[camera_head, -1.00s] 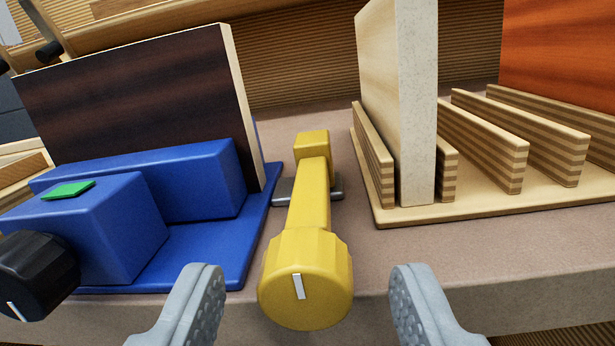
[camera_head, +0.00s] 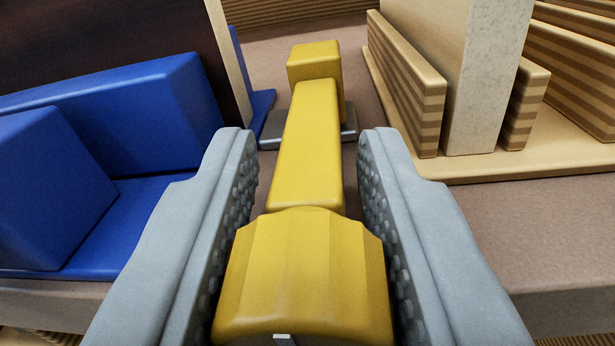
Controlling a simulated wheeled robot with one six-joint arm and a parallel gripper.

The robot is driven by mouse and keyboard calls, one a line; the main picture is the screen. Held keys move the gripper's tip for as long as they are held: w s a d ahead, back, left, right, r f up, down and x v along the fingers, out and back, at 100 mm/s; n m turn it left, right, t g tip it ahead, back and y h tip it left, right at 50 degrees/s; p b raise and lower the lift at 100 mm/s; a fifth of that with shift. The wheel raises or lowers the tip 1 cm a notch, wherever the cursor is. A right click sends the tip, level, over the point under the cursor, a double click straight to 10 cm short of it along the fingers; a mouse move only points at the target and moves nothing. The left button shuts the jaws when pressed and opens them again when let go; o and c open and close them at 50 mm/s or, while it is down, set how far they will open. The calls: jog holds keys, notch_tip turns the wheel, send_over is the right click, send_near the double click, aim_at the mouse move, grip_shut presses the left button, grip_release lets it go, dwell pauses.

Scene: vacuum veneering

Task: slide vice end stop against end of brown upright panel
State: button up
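The end stop (camera_head: 306,145) is yellow, with a faceted knob near me, a straight arm and a block at its far end. It sits on a grey metal bar (camera_head: 350,137). My gripper (camera_head: 307,155) straddles the knob; its two grey studded fingers lie along both sides and appear closed on it. The brown upright panel (camera_head: 100,35) stands at upper left in the blue vice (camera_head: 130,115). Its pale end edge (camera_head: 232,60) faces the stop, with a visible gap between edge and yellow block. The knob's lower front is cut off by the picture's edge.
A wooden slotted rack (camera_head: 530,168) stands on the right, with a pale panel (camera_head: 487,80) upright in one slot. It is close to my right finger. The brown-grey bench top (camera_head: 490,215) is bare in front of the rack.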

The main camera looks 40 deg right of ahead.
jog(key=shift+w+a, duration=0.9)
jog(key=shift+w, duration=0.2)
jog(key=o, duration=0.6)
jog(key=shift+a, duration=0.1)
jog(key=v, duration=1.7)
jog(key=shift+s, duration=0.2)
